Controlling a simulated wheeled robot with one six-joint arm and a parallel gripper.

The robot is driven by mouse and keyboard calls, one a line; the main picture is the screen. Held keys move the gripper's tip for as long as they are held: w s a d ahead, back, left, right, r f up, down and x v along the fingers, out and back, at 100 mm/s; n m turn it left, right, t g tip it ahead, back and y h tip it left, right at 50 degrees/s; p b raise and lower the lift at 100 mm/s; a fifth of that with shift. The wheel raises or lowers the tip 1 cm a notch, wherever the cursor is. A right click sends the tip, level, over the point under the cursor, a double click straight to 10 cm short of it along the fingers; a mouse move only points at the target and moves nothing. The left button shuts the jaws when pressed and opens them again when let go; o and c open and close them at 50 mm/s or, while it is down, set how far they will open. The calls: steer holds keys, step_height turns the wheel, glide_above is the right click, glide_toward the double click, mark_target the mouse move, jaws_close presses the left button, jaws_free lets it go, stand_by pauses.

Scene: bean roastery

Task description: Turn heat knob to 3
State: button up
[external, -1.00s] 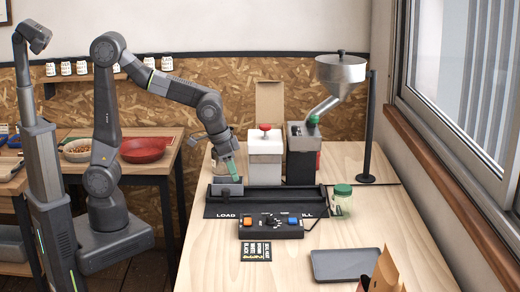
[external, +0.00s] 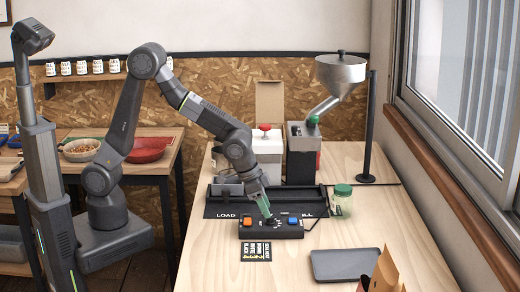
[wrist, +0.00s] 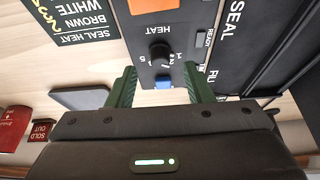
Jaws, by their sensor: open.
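The heat knob (wrist: 161,53) is a small black round knob on the black control box (external: 270,232), under the word HEAT, with numbers around it. Its pointer's number is too small to tell for certain. My gripper (external: 266,214) is above the box, pointing down at the knob area. In the wrist view its green fingers (wrist: 161,82) are spread apart and empty, with the knob ahead between their lines. An orange button (external: 247,222) and a blue button (external: 292,222) sit at either side of the knob.
A black heat card (external: 257,248) lies in front of the box. The black sealer bed (external: 225,211) lies just behind it. A green-lidded jar (external: 341,200) stands to the right, and a grey tray (external: 345,265) lies at front right. The front-left tabletop is clear.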

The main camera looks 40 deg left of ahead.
mark_target(270, 220)
steer(key=shift+x, duration=1.6)
steer(key=shift+r, duration=0.1)
steer(key=c, duration=1)
